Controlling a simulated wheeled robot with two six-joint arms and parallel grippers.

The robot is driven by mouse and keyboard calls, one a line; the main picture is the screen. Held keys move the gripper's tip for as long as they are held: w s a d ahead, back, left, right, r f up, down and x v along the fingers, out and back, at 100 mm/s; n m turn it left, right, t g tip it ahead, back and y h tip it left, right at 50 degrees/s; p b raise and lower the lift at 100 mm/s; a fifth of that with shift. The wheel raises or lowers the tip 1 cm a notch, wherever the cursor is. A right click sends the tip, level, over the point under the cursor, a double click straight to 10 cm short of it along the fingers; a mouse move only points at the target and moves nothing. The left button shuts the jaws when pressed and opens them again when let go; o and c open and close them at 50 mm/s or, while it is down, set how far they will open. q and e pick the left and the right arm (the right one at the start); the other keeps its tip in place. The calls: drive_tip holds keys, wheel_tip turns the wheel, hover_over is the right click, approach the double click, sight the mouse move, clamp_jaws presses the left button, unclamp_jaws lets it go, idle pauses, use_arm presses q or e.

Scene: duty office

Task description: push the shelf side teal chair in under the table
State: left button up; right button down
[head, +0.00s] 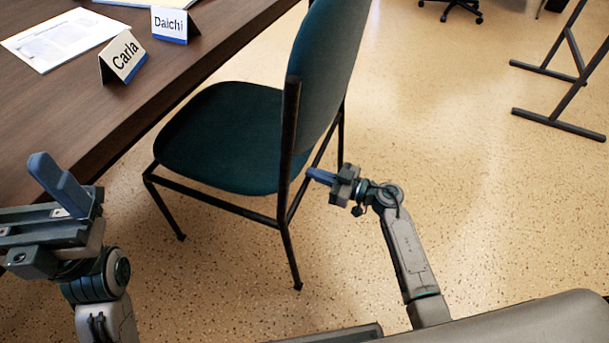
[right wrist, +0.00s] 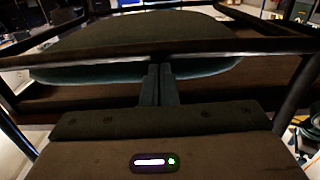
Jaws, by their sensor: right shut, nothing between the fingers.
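The teal chair (head: 222,135) stands beside the dark wooden table (head: 190,75), its seat's front edge close to the table edge and its backrest (head: 325,65) on the far side from the table. My right gripper (head: 310,174) is shut and empty, its fingertips just behind the chair's rear frame, low below the backrest. In the right wrist view its fingers (right wrist: 160,72) point at a dark crossbar of the chair, with the seat beyond. I cannot tell whether they touch. My left gripper (head: 60,180) hangs at the left by the table's near edge, seen side-on.
Name cards reading Carla (head: 122,60) and Daichi (head: 173,24) and a paper sheet (head: 55,38) lie on the table. Dark metal legs (head: 560,122) stand at the right, and a wheeled chair base (head: 450,8) at the back. The speckled floor right of the chair is clear.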

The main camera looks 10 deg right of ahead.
drive_tip(key=p+v, duration=0.4)
drive_tip(key=v, duration=0.5)
drive_tip(key=shift+s+d, duration=0.2)
